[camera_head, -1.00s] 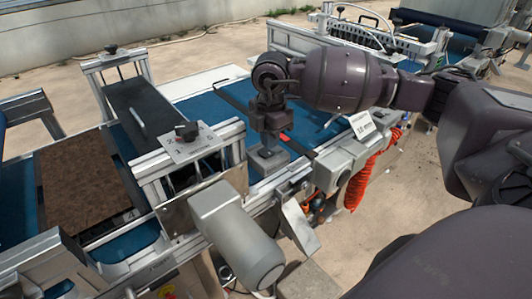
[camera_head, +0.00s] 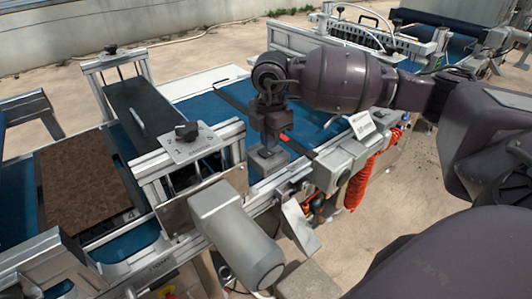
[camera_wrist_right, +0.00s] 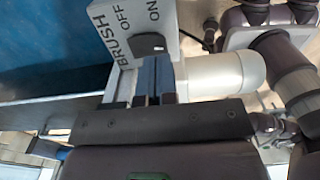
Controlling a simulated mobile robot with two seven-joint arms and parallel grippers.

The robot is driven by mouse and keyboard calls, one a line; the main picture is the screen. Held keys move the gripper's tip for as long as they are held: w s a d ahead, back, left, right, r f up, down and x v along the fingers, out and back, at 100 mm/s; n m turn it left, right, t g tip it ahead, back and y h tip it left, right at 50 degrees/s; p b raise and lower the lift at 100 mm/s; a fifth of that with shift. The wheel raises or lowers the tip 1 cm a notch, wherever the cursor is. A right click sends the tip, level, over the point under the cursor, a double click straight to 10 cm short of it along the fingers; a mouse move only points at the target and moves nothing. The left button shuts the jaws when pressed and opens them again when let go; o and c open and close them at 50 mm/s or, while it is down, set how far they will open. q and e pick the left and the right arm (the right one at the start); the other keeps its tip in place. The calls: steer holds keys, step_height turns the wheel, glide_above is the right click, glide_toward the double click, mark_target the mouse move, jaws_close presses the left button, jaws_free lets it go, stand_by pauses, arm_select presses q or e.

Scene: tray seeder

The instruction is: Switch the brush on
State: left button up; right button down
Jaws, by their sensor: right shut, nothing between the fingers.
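The brush switch box shows in the right wrist view as a grey panel (camera_wrist_right: 122,22) lettered BRUSH, OFF and ON, with a black rocker switch (camera_wrist_right: 150,44). In the head view the small grey box (camera_head: 267,161) sits on the machine's near rail, partly hidden below my right gripper (camera_head: 268,143). In the right wrist view my right gripper (camera_wrist_right: 158,62) is shut and empty, with its fingertips at the lower edge of the rocker. I cannot tell whether they touch it or which way the rocker is set. My left gripper is not in view.
A grey motor (camera_head: 238,238) stands out on the near side. A blue belt (camera_head: 205,108) runs along the machine, with a soil-filled tray (camera_head: 136,213) at left. Another grey box (camera_head: 340,165) and an orange coiled hose (camera_head: 362,182) are right of the gripper.

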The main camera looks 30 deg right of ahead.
mark_target(270, 154)
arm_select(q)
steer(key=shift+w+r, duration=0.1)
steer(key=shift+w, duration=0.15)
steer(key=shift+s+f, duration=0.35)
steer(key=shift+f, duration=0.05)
arm_select(e)
steer(key=shift+f, duration=0.55)
arm_select(q)
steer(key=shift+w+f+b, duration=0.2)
steer(key=shift+b, duration=0.25)
arm_select(e)
steer(key=shift+f, duration=0.55)
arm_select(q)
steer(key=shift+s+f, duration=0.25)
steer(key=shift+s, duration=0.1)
arm_select(e)
steer(key=shift+f, duration=0.35)
steer(key=shift+r+p, duration=1.2)
steer(key=shift+r, duration=0.95)
steer(key=shift+r+p, duration=0.9)
steer(key=shift+r, duration=0.55)
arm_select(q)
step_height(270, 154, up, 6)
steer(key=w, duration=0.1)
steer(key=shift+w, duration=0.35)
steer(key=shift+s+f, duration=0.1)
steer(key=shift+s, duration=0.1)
arm_select(e)
steer(key=shift+f, duration=0.1)
